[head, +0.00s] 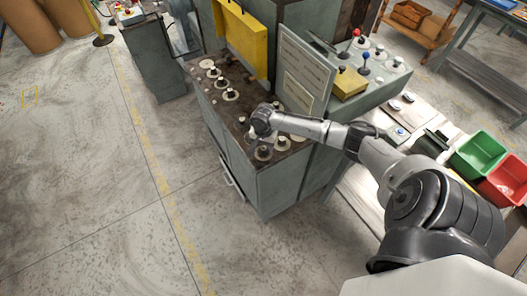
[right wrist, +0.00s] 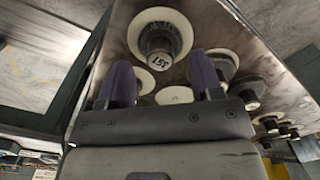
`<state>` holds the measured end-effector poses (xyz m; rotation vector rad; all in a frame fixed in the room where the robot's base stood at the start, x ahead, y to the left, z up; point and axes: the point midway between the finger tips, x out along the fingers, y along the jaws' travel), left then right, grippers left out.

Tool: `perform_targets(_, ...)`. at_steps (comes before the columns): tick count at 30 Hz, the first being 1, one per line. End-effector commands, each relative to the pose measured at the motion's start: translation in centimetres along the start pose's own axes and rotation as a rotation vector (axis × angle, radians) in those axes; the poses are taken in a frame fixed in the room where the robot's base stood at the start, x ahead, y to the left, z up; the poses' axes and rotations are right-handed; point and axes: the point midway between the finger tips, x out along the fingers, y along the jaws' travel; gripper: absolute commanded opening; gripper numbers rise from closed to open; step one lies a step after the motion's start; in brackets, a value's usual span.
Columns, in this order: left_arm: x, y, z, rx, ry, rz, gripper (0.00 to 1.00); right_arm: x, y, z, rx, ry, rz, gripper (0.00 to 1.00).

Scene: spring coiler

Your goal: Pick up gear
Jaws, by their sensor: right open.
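Several pale, round gears with dark hubs stand on the dark top of the grey machine in the head view. One gear (head: 263,153) is at the near corner, with another gear (head: 283,143) beside it. My right gripper (head: 256,130) is over this near end of the top, and its fingers are hard to make out there. In the right wrist view my right gripper (right wrist: 164,72) is open, its two purple-grey fingers apart with nothing held between them. A large pale gear (right wrist: 160,38) with a marked dark hub lies just beyond the fingertips. My left gripper is out of view.
More gears (head: 230,95) stand farther along the machine top (head: 237,113). A yellow panel (head: 241,38) and a grey printed board (head: 303,75) rise behind them. Green (head: 477,155) and red (head: 505,181) bins sit at right. The floor at left is open.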

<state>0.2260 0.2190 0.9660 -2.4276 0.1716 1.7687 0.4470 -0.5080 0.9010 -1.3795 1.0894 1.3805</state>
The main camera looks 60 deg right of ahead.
Motion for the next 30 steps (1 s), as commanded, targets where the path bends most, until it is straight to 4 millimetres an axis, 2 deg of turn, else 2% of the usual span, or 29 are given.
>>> perform_targets(1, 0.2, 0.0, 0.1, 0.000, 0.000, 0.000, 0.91, 0.8, 0.0, 0.0, 0.000, 0.000, 0.000, 0.60)
perform_targets(6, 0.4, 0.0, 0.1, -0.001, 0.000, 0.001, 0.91, 2.1, 0.0, 0.0, -0.001, 0.001, -0.001, 0.60)
perform_targets(15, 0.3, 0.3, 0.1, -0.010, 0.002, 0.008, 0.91, 2.3, 0.0, 0.0, -0.001, 0.001, -0.001, 0.60)
perform_targets(30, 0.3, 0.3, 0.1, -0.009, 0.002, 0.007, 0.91, 2.3, 0.0, 0.0, -0.001, 0.001, -0.001, 0.12)
